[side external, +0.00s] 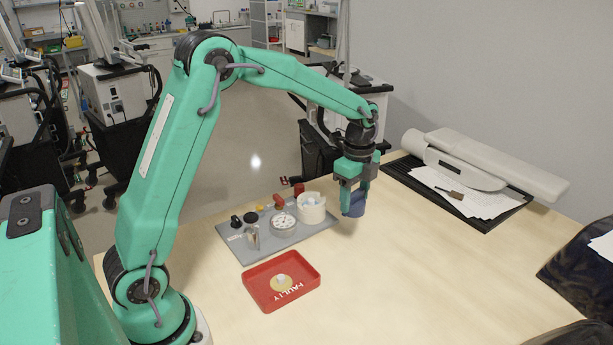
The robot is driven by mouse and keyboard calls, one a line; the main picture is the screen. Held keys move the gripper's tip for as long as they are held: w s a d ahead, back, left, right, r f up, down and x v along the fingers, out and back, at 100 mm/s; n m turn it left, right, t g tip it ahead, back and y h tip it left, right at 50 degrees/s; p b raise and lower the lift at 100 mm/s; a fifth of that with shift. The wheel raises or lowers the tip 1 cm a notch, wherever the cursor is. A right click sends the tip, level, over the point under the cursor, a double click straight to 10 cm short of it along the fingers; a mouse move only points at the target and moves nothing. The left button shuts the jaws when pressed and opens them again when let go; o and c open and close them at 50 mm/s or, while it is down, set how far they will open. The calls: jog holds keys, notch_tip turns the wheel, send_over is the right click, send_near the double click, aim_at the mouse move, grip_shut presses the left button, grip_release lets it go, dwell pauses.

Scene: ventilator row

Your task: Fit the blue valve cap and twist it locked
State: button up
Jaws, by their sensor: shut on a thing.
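My gripper (352,186) is shut on the blue valve cap (355,206) and holds it above the table, to the right of the grey panel. The grey panel (240,253) lies flat on the table. It carries a white cylindrical housing (311,212), a round dial gauge (284,223), a metal fitting (252,238), dark knobs and small red and yellow parts. The white housing is close to the left of the cap, and the two look apart. I cannot tell which part takes the cap.
A red tray (262,296) marked "FAULTY" holds a yellowish disc (281,283) in front of the panel. A black mat (488,215) with papers and a pale device (480,165) lies at the back right. A dark object (585,272) is at the right edge. The table's middle right is clear.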

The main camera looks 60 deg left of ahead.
jog(key=r+m, duration=0.2)
send_over(311, 199)
jog(key=shift+f, duration=0.15)
jog(key=shift+f, duration=0.1)
jog(key=shift+d+f, duration=0.1)
jog(key=shift+f, duration=2.2)
jog(key=shift+f, duration=1.85)
dwell(2.1)
jog(key=m, duration=0.3)
jog(key=shift+c, duration=0.7)
jog(key=shift+f+m, duration=0.1)
jog(key=shift+m, duration=0.7)
jog(key=c, duration=0.3)
